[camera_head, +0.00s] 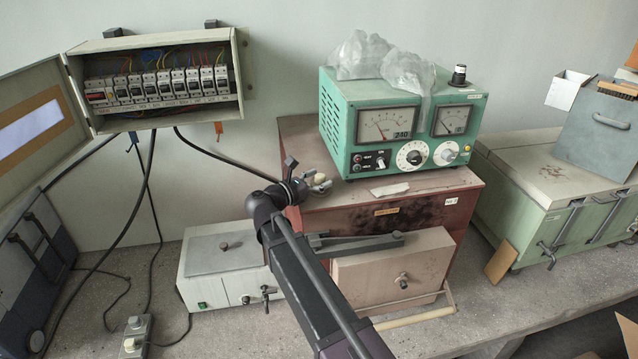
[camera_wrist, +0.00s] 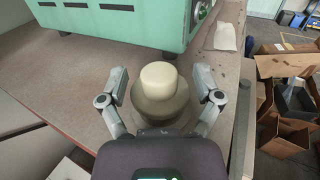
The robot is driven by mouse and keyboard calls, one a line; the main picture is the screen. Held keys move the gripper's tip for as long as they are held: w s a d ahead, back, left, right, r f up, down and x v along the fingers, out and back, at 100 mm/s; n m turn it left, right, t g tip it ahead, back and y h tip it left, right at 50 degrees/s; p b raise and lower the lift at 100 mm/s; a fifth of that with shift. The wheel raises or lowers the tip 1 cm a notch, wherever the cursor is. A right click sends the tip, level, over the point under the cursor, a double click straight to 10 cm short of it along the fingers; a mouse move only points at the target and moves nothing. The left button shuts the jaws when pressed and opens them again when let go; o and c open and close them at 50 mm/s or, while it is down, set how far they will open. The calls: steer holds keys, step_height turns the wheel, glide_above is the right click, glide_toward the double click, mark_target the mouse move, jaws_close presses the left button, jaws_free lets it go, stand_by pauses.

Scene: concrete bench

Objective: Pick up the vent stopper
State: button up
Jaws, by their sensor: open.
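The vent stopper appears to be the rounded, cream-coloured piece (camera_wrist: 159,76) with a wider grey-beige lower part, standing on top of the reddish-brown box in the wrist view. My gripper (camera_wrist: 161,88) is open, with one finger on each side of the stopper. Gaps show between the fingers and the cream top. Whether the fingers touch the lower part is not clear. In the head view my gripper (camera_head: 305,180) is at the knob.
A green meter unit (camera_head: 400,125) with crumpled plastic on it stands behind on the reddish-brown box (camera_head: 440,195). A pale paper scrap (camera_head: 389,189) lies in front of it. A fuse box (camera_head: 160,80) hangs at left.

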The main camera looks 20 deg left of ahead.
mark_target(319, 176)
steer(key=shift+c, duration=0.2)
jaws_close()
steer(key=shift+r, duration=0.1)
step_height(319, 176, up, 3)
steer(key=p, duration=0.3)
steer(key=shift+r+p, duration=0.2)
steer(key=shift+p, duration=0.1)
steer(key=s+d, duration=0.3)
steer(key=s, duration=0.4)
steer(key=s+d+r+p, duration=0.1)
steer(key=s+d, duration=0.2)
steer(key=s, duration=0.4)
steer(key=shift+s+d+r, duration=0.2)
steer(key=shift+d, duration=0.2)
